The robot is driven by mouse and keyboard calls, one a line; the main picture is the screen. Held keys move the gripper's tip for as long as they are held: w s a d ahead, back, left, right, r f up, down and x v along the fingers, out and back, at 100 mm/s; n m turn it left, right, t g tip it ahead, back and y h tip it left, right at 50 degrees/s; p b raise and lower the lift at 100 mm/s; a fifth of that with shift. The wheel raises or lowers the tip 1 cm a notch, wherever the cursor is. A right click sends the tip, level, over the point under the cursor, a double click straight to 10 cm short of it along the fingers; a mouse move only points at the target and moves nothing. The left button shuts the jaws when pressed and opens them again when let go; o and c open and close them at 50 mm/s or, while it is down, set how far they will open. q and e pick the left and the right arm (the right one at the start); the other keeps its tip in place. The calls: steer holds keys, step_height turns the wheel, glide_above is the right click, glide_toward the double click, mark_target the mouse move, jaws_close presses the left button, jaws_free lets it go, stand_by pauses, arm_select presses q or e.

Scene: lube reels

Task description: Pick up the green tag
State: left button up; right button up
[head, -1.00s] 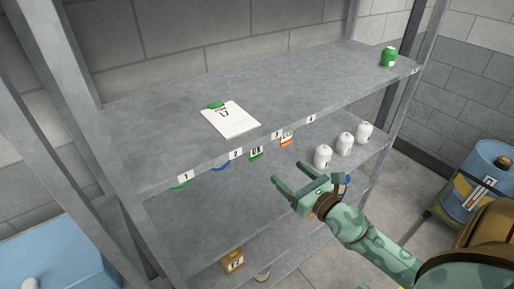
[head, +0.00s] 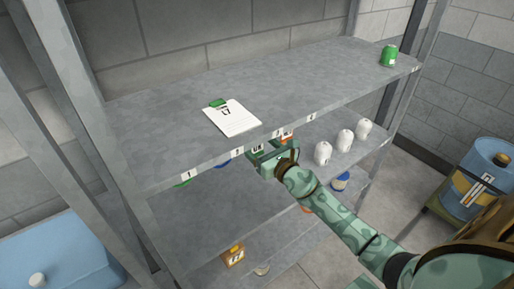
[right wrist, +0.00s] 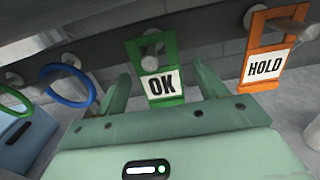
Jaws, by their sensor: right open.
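The green tag (right wrist: 162,84), marked OK, hangs from a peg on the shelf edge. In the right wrist view it sits between the two fingers of my right gripper (right wrist: 162,80), which is open. In the head view my right gripper (head: 265,150) is at the upper shelf's front edge and hides most of the tag (head: 257,149). I cannot tell whether the fingers touch it. My left gripper is not in view.
An orange HOLD tag (right wrist: 265,64) hangs close to the right of the green tag. A blue ring (right wrist: 69,86) and a green ring (right wrist: 14,101) hang to the left. White bottles (head: 323,153) stand on the shelf below. A clipboard (head: 232,118) lies on the upper shelf (head: 300,85).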

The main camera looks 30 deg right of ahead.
steer(key=shift+s, duration=0.1)
steer(key=c, duration=1.1)
steer(key=shift+o, duration=0.2)
steer(key=shift+r, duration=0.1)
steer(key=s+d+b, duration=0.1)
steer(key=s+b, duration=0.2)
steer(key=s, duration=1.5)
steer(key=shift+d+r, duration=0.2)
steer(key=shift+r, duration=0.1)
